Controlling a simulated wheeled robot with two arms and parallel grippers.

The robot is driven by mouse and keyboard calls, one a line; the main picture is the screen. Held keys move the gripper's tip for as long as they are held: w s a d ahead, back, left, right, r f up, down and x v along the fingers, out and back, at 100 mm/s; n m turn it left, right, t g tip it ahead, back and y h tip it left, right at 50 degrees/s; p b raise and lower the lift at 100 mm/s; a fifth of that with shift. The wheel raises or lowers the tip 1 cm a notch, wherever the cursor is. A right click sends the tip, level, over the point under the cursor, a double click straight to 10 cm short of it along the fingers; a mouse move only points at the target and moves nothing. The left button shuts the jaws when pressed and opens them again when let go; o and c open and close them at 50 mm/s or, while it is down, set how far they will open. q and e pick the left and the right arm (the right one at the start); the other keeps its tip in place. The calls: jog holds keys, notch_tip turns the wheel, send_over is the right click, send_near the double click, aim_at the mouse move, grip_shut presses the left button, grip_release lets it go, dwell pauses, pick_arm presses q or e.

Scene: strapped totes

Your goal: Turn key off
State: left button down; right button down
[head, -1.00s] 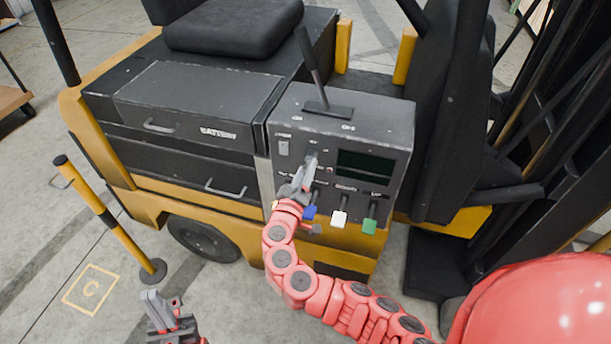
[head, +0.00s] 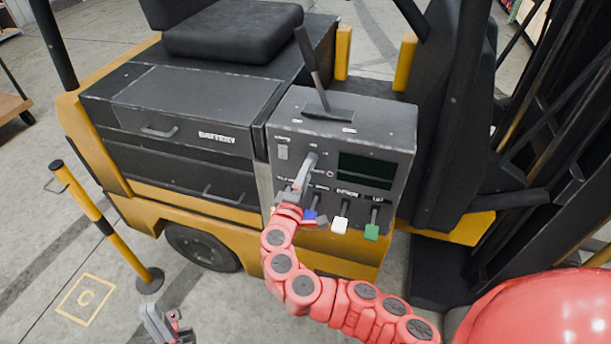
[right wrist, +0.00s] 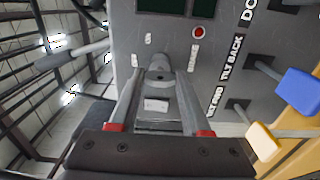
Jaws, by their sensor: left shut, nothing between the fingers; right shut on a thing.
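The key switch (right wrist: 160,72) is a grey round piece on the dark control panel (head: 395,135) of the forklift. In the head view it lies just below the panel's small labels, left of the dark screen, largely covered by my gripper. My right gripper (head: 309,165) is shut on it; in the right wrist view the gripper (right wrist: 158,78) has one finger on each side of it. The key's exact turn angle is not clear. My left gripper (head: 150,312) is shut and empty, low over the floor at the bottom edge.
Below the key are levers with blue (head: 310,216), white (head: 339,225) and green (head: 371,232) knobs, close to my right wrist. A red button (right wrist: 198,32) sits near the key. A yellow-black post (head: 98,222) stands left on open floor.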

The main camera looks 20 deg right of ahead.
dwell(0.5)
jog(key=shift+c, duration=1.8)
grip_release()
jog(key=b+v, duration=0.3)
jog(key=v, duration=1.4)
jog(key=shift+s+a+b, duration=0.2)
jog(key=shift+b, duration=0.15)
